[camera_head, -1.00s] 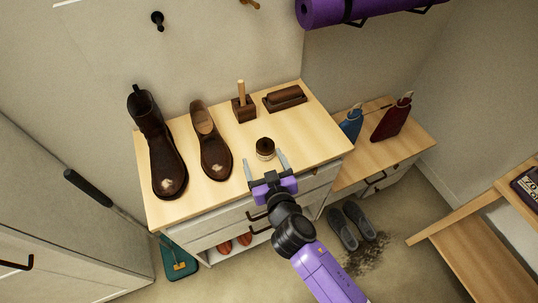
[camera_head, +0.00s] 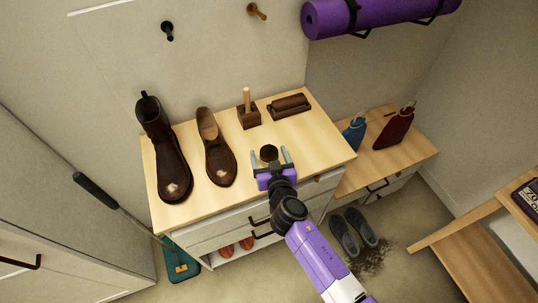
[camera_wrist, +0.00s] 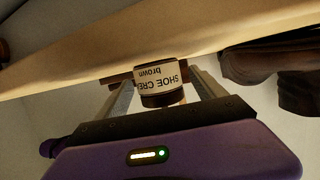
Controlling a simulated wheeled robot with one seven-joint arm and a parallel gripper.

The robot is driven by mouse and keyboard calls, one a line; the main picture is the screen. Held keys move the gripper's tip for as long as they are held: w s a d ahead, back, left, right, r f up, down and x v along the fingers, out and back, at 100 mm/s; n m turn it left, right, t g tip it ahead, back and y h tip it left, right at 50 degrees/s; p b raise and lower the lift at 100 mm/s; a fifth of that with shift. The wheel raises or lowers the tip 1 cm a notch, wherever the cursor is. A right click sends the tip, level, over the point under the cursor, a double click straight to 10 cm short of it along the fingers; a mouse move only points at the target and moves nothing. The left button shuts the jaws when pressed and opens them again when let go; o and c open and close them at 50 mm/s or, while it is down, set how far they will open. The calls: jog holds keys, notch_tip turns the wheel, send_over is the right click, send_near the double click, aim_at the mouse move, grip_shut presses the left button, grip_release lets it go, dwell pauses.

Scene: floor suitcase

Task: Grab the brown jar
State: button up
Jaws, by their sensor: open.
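The brown jar (camera_head: 268,152) is a small round jar with a dark lid, standing on the light wooden top of the shoe cabinet (camera_head: 309,133) near its front edge. In the wrist view the jar (camera_wrist: 161,84) shows a pale label reading "SHOE CRE… brown", and the picture is upside down. My gripper (camera_head: 270,160) is open, with its two grey fingers on either side of the jar. In the wrist view the gripper (camera_wrist: 163,95) also has a finger to each side of the jar, with small gaps seeming to remain.
A brown boot (camera_head: 164,150) and a brown shoe (camera_head: 216,150) stand left of the jar. A wooden block with an upright handle (camera_head: 248,115) and a brush (camera_head: 289,106) lie behind it. Blue (camera_head: 354,134) and red (camera_head: 394,128) bottles stand on the lower cabinet at right.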

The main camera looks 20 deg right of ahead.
grip_shut()
dwell(0.4)
jog(key=shift+r, duration=0.1)
